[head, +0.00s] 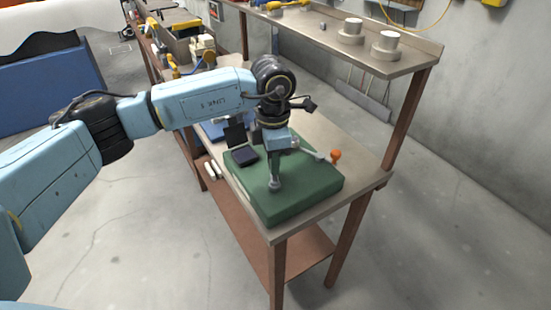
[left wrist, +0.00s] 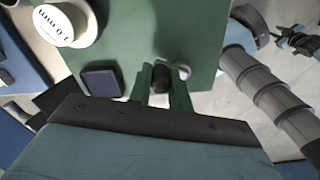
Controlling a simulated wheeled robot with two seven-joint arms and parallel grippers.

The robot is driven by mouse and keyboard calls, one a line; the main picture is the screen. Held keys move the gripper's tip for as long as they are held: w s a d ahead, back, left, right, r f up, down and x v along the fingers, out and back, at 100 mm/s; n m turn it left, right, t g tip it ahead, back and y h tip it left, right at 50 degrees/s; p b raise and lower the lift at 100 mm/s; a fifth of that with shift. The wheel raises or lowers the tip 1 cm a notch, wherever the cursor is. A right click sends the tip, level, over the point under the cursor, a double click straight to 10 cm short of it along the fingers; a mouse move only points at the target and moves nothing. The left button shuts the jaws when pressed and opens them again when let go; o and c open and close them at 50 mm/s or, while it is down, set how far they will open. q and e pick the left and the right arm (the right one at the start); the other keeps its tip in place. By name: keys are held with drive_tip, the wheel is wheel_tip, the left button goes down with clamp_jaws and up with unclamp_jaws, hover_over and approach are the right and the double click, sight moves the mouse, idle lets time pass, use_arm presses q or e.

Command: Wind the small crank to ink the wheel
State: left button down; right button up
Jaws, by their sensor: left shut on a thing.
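A green box-like base (head: 310,184) sits on the bench and shows as a green surface in the left wrist view (left wrist: 160,25). My left gripper (head: 275,183) reaches down over its front part. In the left wrist view its two fingers (left wrist: 164,92) are shut on a dark knob (left wrist: 160,76), seemingly the small crank's. A small shiny round part (left wrist: 183,72) is beside the fingers. The crank's arm and the wheel cannot be made out. A dark square pad (left wrist: 102,82) lies beside the gripper. My right gripper is not in view.
A lever with an orange knob (head: 335,156) sticks out at the base's right. A white labelled spool (left wrist: 66,22) stands on the green surface. A shelf (head: 372,62) behind holds white-topped cylinders. Yellow-handled items and bins (head: 188,45) crowd the bench's far end.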

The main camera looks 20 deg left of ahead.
use_arm(q)
drive_tip(key=shift+a+r+n, duration=0.1)
drive_tip(key=shift+n, duration=0.2)
drive_tip(key=c, duration=1.3)
unclamp_jaws()
wheel_tip(320, 180, up, 13)
drive_tip(key=shift+r, duration=0.15)
drive_tip(key=shift+s, duration=0.1)
